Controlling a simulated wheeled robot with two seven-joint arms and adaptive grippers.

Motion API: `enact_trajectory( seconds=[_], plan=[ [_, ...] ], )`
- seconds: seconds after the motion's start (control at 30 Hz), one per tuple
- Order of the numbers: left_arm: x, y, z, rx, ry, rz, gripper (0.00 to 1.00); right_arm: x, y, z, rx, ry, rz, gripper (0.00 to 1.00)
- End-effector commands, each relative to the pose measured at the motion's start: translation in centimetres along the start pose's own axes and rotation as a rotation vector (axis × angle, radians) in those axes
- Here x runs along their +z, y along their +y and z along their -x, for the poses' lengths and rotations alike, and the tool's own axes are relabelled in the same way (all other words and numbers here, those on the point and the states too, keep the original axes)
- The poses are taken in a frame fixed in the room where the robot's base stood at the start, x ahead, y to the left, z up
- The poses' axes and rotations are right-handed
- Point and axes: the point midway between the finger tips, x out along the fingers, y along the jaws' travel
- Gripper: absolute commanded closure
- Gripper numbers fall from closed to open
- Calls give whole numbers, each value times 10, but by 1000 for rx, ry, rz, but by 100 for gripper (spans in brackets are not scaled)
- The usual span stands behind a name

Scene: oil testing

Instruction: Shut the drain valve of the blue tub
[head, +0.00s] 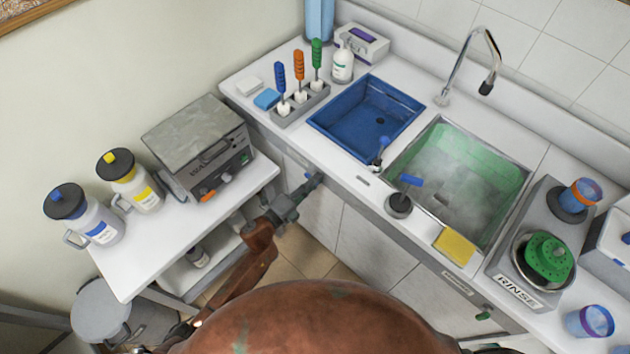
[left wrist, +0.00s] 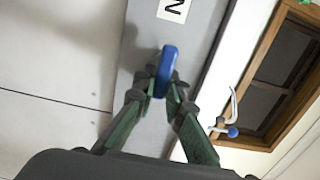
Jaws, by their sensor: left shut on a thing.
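The blue tub (head: 345,126) is set into the counter left of the steel sink. My left gripper (head: 313,181) is at the counter's front face, below and left of the tub. In the left wrist view its fingers (left wrist: 163,88) are closed on a blue valve handle (left wrist: 168,62) in front of a grey panel. My right gripper is not in view.
A green-tinted, steaming sink (head: 470,165) is right of the tub. A side table (head: 150,262) with jugs and a hotplate is left.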

Motion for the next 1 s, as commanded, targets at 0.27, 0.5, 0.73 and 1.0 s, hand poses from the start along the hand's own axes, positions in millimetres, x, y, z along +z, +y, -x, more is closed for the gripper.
enact_trajectory(
  seconds=[0.27, 0.5, 0.73, 1.0],
  plan=[
    [0, 2, 0, 3, 0, -1, 83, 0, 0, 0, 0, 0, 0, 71],
    [0, 1, 0, 1, 0, -1, 71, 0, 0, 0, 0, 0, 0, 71],
    [0, 1, 2, 1, 0, 0, 71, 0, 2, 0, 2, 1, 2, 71],
    [0, 2, 39, 3, -1, 0, 71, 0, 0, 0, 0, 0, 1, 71]
  ],
)
